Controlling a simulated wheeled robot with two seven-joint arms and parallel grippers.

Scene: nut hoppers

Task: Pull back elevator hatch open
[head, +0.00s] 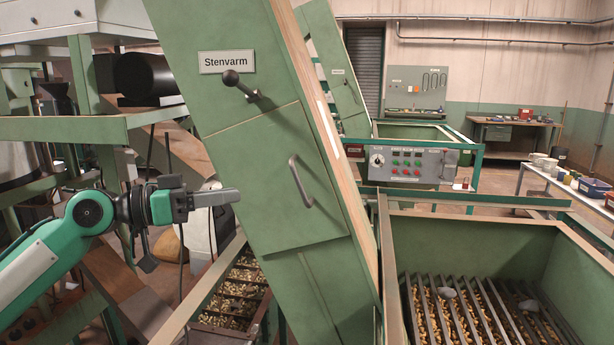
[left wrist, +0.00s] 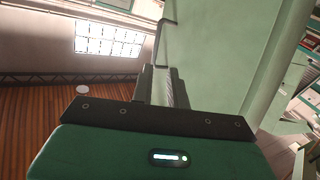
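The green elevator hatch (head: 250,180) is a panel on the slanted casing under the "Stenvarm" label. It sits flush in its opening and looks closed. Its grey bar handle (head: 300,181) is on its right side; a bar handle also shows in the left wrist view (left wrist: 158,42), just beyond my fingers. A latch with a black knob (head: 240,85) sits above the hatch. My left gripper (head: 238,196) is in front of the hatch's left part, apart from the handle. My right gripper is out of view.
A grated hopper (head: 580,237) with nuts stands at the right. A control box (head: 412,165) with buttons is behind it. A tray of nuts (head: 230,300) lies below the casing's left side. Green frame beams (head: 60,129) cross at the left near my arm.

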